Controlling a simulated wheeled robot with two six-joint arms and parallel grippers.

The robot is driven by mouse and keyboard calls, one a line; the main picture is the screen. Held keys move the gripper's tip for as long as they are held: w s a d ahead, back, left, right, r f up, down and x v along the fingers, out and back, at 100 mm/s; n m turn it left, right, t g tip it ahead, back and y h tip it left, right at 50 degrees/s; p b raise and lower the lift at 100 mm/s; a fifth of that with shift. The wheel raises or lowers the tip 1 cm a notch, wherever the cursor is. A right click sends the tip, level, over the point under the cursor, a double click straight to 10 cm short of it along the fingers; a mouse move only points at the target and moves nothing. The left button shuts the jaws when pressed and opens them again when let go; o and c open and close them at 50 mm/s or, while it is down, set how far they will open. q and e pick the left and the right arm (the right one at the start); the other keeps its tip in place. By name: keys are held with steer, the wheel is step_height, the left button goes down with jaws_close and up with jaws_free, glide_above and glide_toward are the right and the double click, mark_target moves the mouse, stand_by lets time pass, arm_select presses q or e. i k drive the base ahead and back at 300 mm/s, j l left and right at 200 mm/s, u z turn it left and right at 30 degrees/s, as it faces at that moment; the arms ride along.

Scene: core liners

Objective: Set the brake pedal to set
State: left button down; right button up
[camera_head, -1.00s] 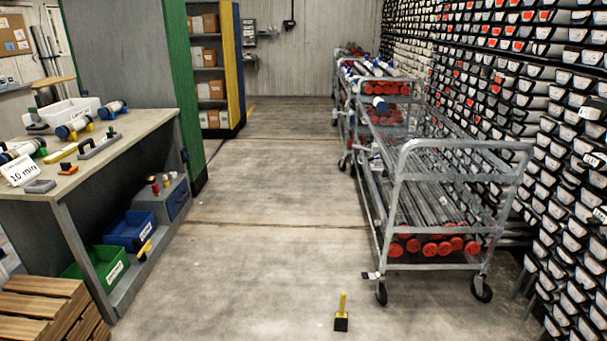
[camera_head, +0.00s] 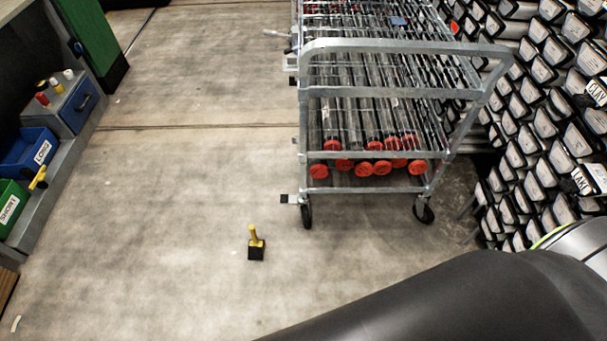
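A grey metal cart (camera_head: 400,46) stands right of the middle with its handle end towards me. A small pedal (camera_head: 288,198) with a dark tip and a light bracket sticks out to the left, low by the front left caster; I take it to be the brake pedal. I cannot tell its setting at this size. A dark arm link of mine (camera_head: 450,305) covers the bottom right. Neither of my grippers is in view, and both are away from the visible pedal.
Red-capped tubes (camera_head: 375,169) lie on the cart's lower shelf. A core rack (camera_head: 545,110) lines the right. Blue (camera_head: 30,150) and green bins (camera_head: 10,206) sit left.

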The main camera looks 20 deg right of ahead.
mark_target(285, 199)
steer(key=i+l, duration=0.15)
steer(key=l, duration=0.2)
steer(key=i+l, duration=0.15)
steer(key=l, duration=0.25)
steer(key=i+l, duration=0.15)
steer(key=l, duration=0.2)
steer(key=i+l, duration=0.15)
steer(key=l, duration=0.25)
